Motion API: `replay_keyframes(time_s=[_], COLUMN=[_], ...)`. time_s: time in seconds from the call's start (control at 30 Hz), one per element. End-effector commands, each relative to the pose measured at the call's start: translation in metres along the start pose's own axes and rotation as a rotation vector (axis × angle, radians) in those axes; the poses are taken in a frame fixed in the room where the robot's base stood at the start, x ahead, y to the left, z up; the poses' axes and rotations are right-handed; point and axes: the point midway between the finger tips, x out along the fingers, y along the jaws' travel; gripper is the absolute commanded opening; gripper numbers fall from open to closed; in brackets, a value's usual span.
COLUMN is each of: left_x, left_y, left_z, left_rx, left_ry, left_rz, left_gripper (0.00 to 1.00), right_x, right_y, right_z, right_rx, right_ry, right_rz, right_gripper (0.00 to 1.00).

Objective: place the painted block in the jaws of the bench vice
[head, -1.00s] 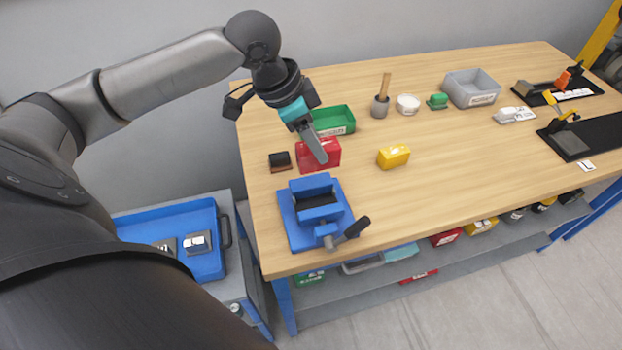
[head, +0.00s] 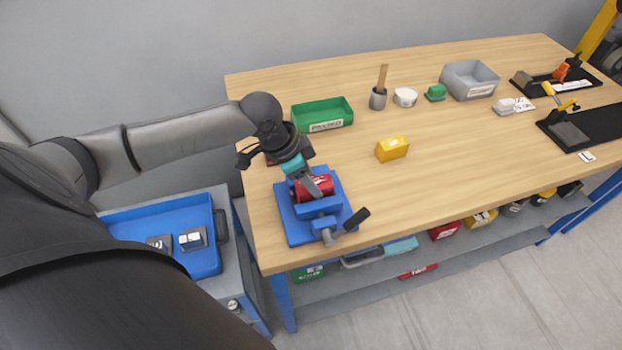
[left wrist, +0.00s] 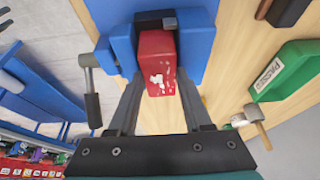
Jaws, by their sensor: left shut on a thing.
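The painted block (head: 316,187) is red with white marks. My left gripper (head: 318,190) is shut on it and holds it at the blue bench vice (head: 296,236). The block also shows in the left wrist view (left wrist: 158,68), between my two fingers, against the blue vice (left wrist: 120,37). It is over or between the vice jaws; I cannot tell how deep it sits, as my gripper covers part of it. The vice handle (head: 352,222) points to the right. My right gripper is not in view.
A yellow block (head: 392,149) stands on the bench to the right, with clear wood around it. A green tray (head: 322,114) is behind the vice.

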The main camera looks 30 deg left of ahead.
Motion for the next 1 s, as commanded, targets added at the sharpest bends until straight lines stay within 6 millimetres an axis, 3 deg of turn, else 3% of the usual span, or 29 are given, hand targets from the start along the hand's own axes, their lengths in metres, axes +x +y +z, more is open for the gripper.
replay_keyframes(time_s=[0.23, 0.27, 0.5, 0.83, 1.0], left_x=[0.001, 0.002, 0.002, -0.002, -0.026], left_y=[-0.001, 0.000, 0.000, -0.001, -0.001], left_z=[0.000, 0.001, 0.001, -0.001, 0.000], left_rx=[0.000, 0.000, 0.000, 0.001, 0.001], left_ry=[0.003, 0.000, 0.000, 0.001, 0.000], left_rz=[-0.002, -0.001, 0.000, -0.001, -0.004], left_gripper=[0.00, 0.52, 0.79, 0.79, 0.79], right_x=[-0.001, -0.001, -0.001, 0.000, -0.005], right_y=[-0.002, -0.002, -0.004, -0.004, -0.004], right_z=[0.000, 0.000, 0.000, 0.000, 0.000], right_rx=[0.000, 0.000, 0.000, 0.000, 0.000], right_ry=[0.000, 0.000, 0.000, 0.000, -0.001], right_rz=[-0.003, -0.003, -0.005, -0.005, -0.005], right_gripper=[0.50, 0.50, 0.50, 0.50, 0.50])
